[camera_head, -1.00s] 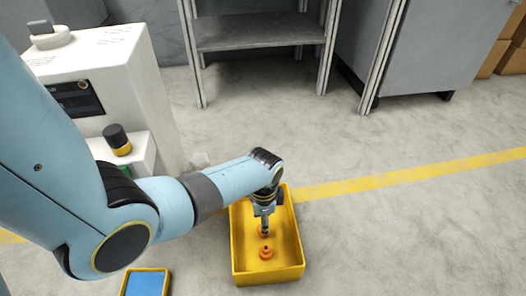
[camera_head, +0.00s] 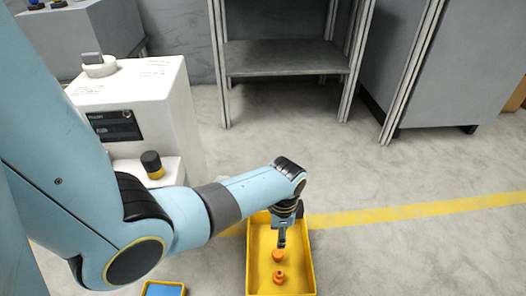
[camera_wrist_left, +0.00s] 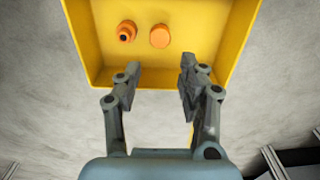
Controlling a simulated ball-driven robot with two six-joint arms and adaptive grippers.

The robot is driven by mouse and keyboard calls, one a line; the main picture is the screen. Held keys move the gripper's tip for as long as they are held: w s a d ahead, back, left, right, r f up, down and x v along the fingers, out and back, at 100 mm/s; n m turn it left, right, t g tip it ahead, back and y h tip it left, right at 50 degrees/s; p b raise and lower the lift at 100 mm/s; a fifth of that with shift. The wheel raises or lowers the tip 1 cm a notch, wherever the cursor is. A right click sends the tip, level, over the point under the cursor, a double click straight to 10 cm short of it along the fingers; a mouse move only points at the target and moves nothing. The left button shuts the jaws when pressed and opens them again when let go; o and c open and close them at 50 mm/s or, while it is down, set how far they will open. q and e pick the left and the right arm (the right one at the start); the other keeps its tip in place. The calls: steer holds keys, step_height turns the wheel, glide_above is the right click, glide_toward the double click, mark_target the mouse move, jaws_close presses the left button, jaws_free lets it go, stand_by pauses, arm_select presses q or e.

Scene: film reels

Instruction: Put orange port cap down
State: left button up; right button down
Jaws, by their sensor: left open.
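An orange port cap (camera_head: 277,257) lies on the floor of the yellow tray (camera_head: 309,262). In the left wrist view it appears as a smooth orange disc (camera_wrist_left: 159,36). A second orange piece with a narrower, dark-tipped top (camera_head: 279,277) sits beside it, apart from it; it also shows in the left wrist view (camera_wrist_left: 126,31). My left gripper (camera_head: 282,244) is over the tray, just above the smooth cap. In the left wrist view its two fingers (camera_wrist_left: 160,74) are spread with nothing between them. My right gripper is out of view.
A white machine (camera_head: 150,92) with a dark panel and a black-and-yellow knob (camera_head: 152,164) stands at left. A small blue-filled yellow tray (camera_head: 164,289) is at the bottom edge. A grey shelf (camera_head: 287,58) stands behind. The floor right of the tray is clear.

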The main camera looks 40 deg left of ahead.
arm_select(q)
steer(key=s+r+n+t, duration=0.3)
steer(key=s+r, duration=0.1)
steer(key=s, duration=0.5)
steer(key=s+r+n+t, duration=0.2)
steer(key=s+r, duration=0.1)
steer(key=r, duration=0.5)
steer(key=s+r+n+t, duration=0.2)
steer(key=s+r, duration=0.2)
steer(key=r, duration=0.4)
steer(key=shift+s+d+r+n, duration=0.25)
steer(key=shift+n, duration=0.15)
